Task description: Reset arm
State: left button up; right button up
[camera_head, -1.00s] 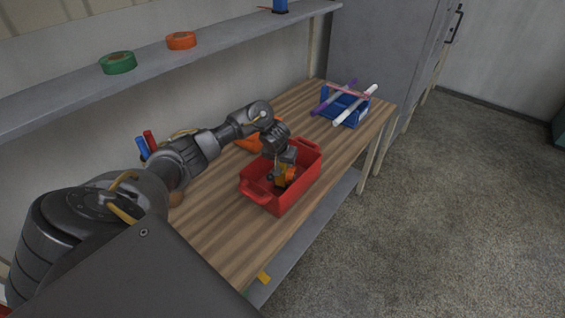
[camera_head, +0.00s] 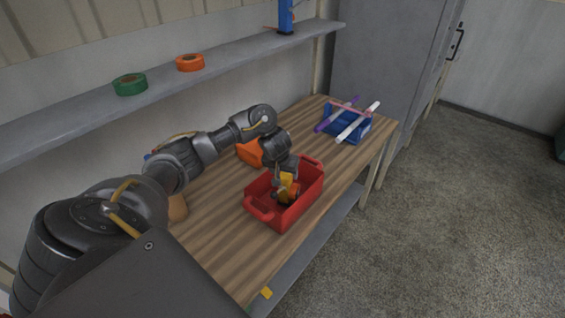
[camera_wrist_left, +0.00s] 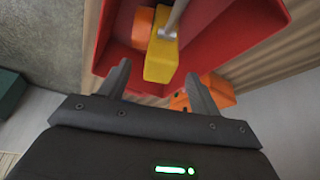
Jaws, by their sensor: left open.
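My left arm reaches in from the left in the head view. Its gripper (camera_head: 284,174) points down over the red bin (camera_head: 262,215) on the workbench. In the left wrist view the gripper (camera_wrist_left: 158,70) is open, its two fingers apart. A yellow and orange tool with a grey rod (camera_wrist_left: 161,62) lies in the red bin (camera_wrist_left: 235,30), just beyond the fingertips. The tool (camera_head: 291,188) also shows below the gripper in the head view. Nothing is visibly clamped. My right gripper is not in view.
An orange object (camera_head: 248,153) sits on the bench behind the bin, partly hidden by my arm. A blue holder (camera_head: 352,133) with purple and white rods stands at the bench's far end. Green tape (camera_head: 130,84) and orange tape (camera_head: 190,62) lie on the shelf above.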

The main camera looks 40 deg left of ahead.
aim_at(285, 175)
pick_arm(q)
jog(key=p+v, duration=0.1)
jog(key=v, duration=0.2)
jog(key=shift+s+r+p, duration=0.15)
jog(key=shift+r+p, duration=0.15)
jog(key=shift+p, duration=0.1)
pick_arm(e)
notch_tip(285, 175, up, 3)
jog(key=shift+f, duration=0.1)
pick_arm(q)
jog(key=b+x, duration=0.6)
jog(key=x, duration=0.3)
jog(key=shift+f, duration=0.35)
jog(key=shift+w+a+f, duration=0.1)
jog(key=shift+w+f, duration=0.25)
jog(key=shift+f, duration=0.2)
jog(key=shift+r, duration=0.25)
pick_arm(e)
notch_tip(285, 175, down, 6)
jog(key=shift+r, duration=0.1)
pick_arm(q)
jog(key=shift+f, duration=0.15)
